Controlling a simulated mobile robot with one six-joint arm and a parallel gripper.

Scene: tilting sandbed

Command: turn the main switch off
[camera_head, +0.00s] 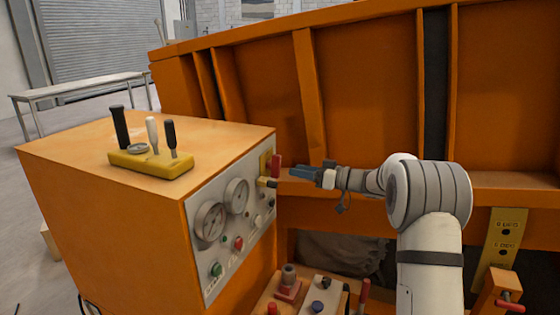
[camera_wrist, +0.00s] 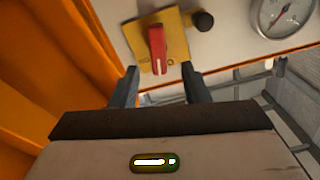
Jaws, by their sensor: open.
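The main switch is a red handle (camera_wrist: 157,48) on a yellow plate (camera_wrist: 177,40), near the top of the wrist view. In the head view the red handle (camera_head: 276,165) stands at the upper right end of the grey control panel (camera_head: 225,262). My gripper (camera_wrist: 160,72) is open and empty, with one finger on each side below the handle in the wrist view. In the head view my gripper (camera_head: 294,172) points left at the switch from close by. Whether the fingertips overlap the handle in depth, I cannot tell.
Beside the switch are a dark knob (camera_wrist: 203,21) and a gauge (camera_wrist: 285,14). The orange cabinet (camera_head: 110,205) carries a yellow lever block (camera_head: 150,164) on top. The orange sandbed wall (camera_head: 365,85) rises behind my arm. A lower control box (camera_head: 300,292) sits below.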

